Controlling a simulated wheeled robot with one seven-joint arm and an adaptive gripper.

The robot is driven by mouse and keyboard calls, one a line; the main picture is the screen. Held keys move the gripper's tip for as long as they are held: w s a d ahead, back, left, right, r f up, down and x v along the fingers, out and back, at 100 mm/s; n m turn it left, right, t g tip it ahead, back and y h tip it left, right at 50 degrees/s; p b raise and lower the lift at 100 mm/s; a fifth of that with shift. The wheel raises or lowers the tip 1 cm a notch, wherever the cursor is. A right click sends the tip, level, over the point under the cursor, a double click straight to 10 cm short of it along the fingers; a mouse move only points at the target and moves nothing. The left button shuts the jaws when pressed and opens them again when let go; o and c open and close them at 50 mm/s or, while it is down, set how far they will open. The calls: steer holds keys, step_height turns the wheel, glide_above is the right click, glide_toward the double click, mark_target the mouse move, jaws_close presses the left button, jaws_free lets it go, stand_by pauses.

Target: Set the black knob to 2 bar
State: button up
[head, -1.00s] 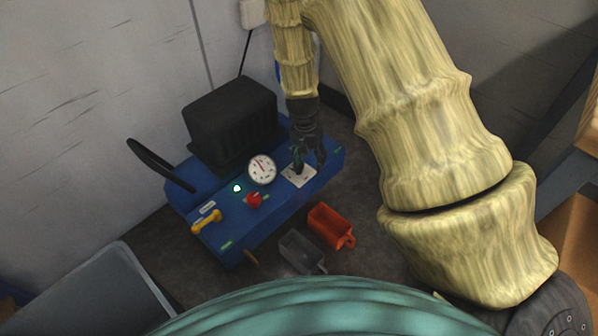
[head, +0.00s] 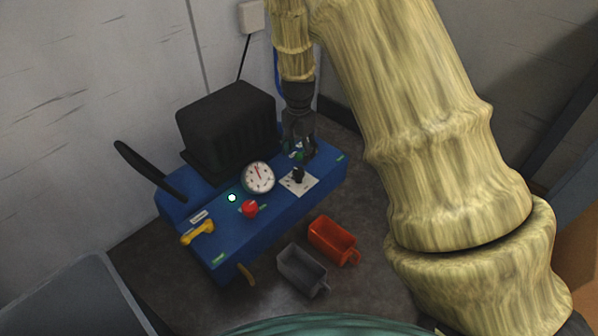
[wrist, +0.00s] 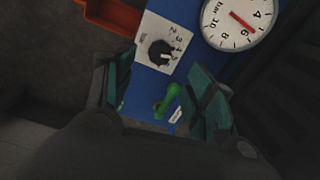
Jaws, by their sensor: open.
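The black knob (head: 298,175) stands on a white plate (head: 311,184) on top of the blue compressor unit (head: 275,215). In the wrist view the knob (wrist: 160,53) is ahead of my fingers, and the plate's printed numbers show beside it. I cannot tell which number the knob points at. The round gauge (head: 258,177) has a red needle; in the wrist view the gauge (wrist: 232,22) is marked bar, and the needle lies between 4 and 6. My gripper (head: 299,152) is open and empty, just behind the knob and apart from it.
A green part (wrist: 168,101) lies low between my fingers in the wrist view. A red knob (head: 249,208), a yellow handle (head: 198,233) and a black ribbed housing (head: 228,125) are on the unit. Orange (head: 333,240) and grey (head: 302,270) bins stand in front.

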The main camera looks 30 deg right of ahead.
mark_target(299, 170)
step_height(299, 170, down, 8)
steer(key=b, duration=0.4)
steer(key=shift+f, duration=0.25)
steer(key=c, duration=1.1)
